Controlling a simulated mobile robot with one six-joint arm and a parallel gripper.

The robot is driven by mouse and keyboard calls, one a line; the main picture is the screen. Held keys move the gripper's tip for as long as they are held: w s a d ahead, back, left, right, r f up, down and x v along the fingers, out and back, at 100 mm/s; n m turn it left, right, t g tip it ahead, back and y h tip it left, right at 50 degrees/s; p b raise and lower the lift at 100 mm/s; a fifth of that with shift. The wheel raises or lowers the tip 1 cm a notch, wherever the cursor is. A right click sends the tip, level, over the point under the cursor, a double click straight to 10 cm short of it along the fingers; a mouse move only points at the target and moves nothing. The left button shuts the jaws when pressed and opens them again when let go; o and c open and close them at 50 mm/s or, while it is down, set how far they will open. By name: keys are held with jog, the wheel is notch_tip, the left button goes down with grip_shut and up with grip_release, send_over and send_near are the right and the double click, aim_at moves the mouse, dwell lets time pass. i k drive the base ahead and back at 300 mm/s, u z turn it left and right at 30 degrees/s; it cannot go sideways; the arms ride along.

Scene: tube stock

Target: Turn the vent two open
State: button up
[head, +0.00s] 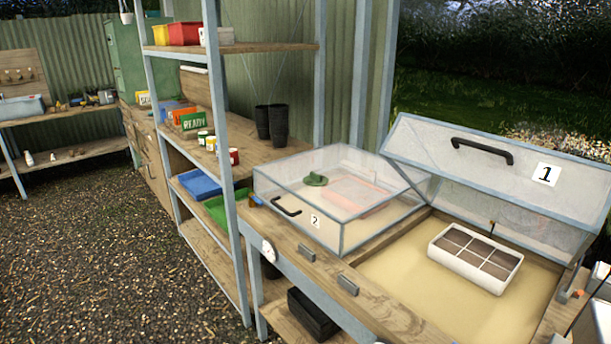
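The clear box marked 2 (345,232) stands on the wooden bench with its lid down. A black handle (286,207) is on its front, beside the white label 2 (315,221). A small green round piece (315,180) shows at its lid and may be the vent; I cannot tell whether it is turned open or shut. A pink tray (355,195) shows through the clear panels.
The box marked 1 has its lid (490,185) raised, with a white divided tray (475,258) on sand. A shelf post (222,150) stands close left of box 2. A white round piece (268,251) and grey brackets (347,285) sit along the bench front. Gravel floor (100,250) is clear at left.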

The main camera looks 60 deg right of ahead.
aim_at(314, 179)
jog(key=z, duration=0.15)
jog(key=i, duration=0.9)
jog(key=u, duration=0.05)
